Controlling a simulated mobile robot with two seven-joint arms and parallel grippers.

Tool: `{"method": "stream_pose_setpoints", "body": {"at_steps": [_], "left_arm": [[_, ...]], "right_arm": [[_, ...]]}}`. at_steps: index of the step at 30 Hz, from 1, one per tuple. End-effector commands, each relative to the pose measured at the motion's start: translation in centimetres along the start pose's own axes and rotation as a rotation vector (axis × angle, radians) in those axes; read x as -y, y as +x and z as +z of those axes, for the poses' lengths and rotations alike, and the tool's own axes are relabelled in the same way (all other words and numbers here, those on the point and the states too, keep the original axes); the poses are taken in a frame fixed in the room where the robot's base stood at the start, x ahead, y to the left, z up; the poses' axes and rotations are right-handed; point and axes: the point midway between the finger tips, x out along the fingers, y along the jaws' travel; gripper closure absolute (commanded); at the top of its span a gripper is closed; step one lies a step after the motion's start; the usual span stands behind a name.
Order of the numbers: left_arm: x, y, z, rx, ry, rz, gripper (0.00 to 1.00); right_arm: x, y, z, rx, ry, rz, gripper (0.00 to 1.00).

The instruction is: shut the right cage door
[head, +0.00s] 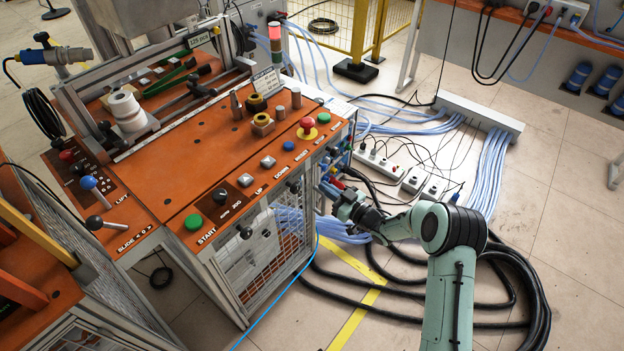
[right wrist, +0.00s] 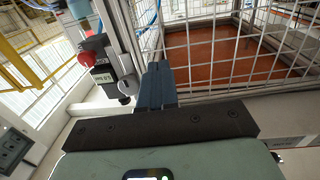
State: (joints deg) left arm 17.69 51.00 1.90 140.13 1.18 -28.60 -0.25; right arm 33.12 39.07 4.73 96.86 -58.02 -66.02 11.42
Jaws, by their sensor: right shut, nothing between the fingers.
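The wire-mesh cage (head: 250,255) is under the orange-topped console in the head view. Mesh in a metal frame (right wrist: 235,45) also fills the upper right of the right wrist view, with an orange-brown surface behind it. I cannot tell clearly which panel is the right cage door or how far open it stands. My right gripper (head: 327,190) is at the console's right end, beside the cage's right corner. In the wrist view its dark fingers (right wrist: 160,82) are together and empty, close to a metal upright; contact cannot be told. My left gripper is out of view.
A red emergency button (head: 308,123) and a green start button (head: 193,222) are on the console. A red-capped device (right wrist: 92,57) is left of my fingers. Thick black hoses (head: 515,290) and power strips (head: 380,163) lie on the floor at right.

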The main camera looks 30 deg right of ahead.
Motion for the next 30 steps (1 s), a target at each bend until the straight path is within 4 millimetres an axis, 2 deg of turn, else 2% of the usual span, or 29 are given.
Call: {"method": "stream_pose_setpoints", "body": {"at_steps": [1, 6, 12, 25, 30], "left_arm": [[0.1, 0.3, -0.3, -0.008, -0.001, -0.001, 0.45], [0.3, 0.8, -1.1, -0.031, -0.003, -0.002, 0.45], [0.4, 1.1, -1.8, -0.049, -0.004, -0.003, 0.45], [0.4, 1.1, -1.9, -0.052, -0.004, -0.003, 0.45], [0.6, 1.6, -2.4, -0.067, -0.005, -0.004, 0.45]], "right_arm": [[0.1, 1.2, 0.1, -0.002, -0.001, -0.003, 1.00], [0.1, 4.1, 0.1, -0.001, 0.000, -0.002, 1.00], [0.0, 6.0, 0.1, 0.000, 0.000, -0.001, 1.00], [0.0, 6.3, 0.0, 0.001, 0.000, 0.000, 1.00], [-0.9, 6.0, 0.1, 0.001, -0.002, 0.020, 1.00]]}}
